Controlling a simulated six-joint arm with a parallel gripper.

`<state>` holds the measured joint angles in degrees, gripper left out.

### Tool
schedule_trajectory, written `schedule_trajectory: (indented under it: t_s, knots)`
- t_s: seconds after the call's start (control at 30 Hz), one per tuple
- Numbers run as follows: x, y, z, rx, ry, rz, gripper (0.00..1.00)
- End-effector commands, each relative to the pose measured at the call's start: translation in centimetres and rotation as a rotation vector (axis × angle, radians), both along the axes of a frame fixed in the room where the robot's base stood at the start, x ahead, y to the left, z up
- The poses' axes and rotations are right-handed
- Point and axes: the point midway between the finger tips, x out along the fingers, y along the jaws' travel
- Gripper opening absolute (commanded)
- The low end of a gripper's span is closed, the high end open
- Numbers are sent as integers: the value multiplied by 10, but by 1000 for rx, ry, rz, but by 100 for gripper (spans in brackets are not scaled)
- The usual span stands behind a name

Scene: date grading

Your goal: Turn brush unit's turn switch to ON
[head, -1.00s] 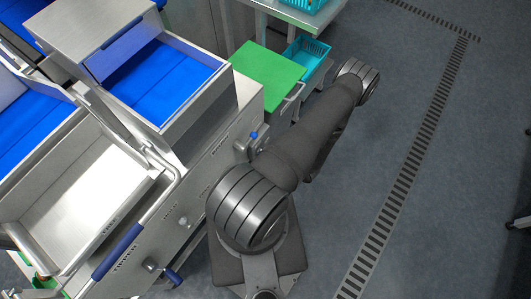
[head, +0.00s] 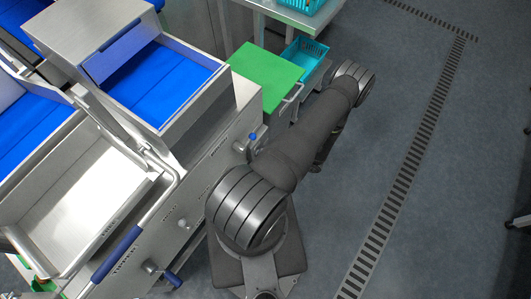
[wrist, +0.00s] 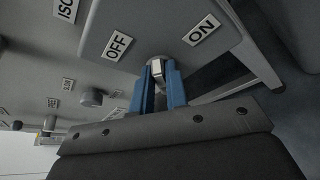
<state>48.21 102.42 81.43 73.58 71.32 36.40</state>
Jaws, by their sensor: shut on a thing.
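In the wrist view, my gripper (wrist: 160,88) has its two blue fingers shut on a small pale switch knob (wrist: 158,68) on a grey metal panel. An OFF label (wrist: 117,45) is up and left of the knob, and an ON label (wrist: 201,29) is up and right. The fingers cover much of the knob, so I cannot tell exactly which label it points to.
In the wrist view, a dark round knob (wrist: 92,97) and an ISO label (wrist: 67,10) are to the left. Open floor lies right.

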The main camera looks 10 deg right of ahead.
Motion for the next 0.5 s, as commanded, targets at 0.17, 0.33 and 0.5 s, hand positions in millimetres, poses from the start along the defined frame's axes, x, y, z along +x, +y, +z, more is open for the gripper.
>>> schedule_trajectory:
  t_s: [0.17, 0.33, 0.5]
  knots:
    - [1, -2, -3, 117, 116, 1, 0]
    - [3, -3, -6, 231, 231, 0, 0]
    - [4, -4, -8, 344, 344, 1, 0]
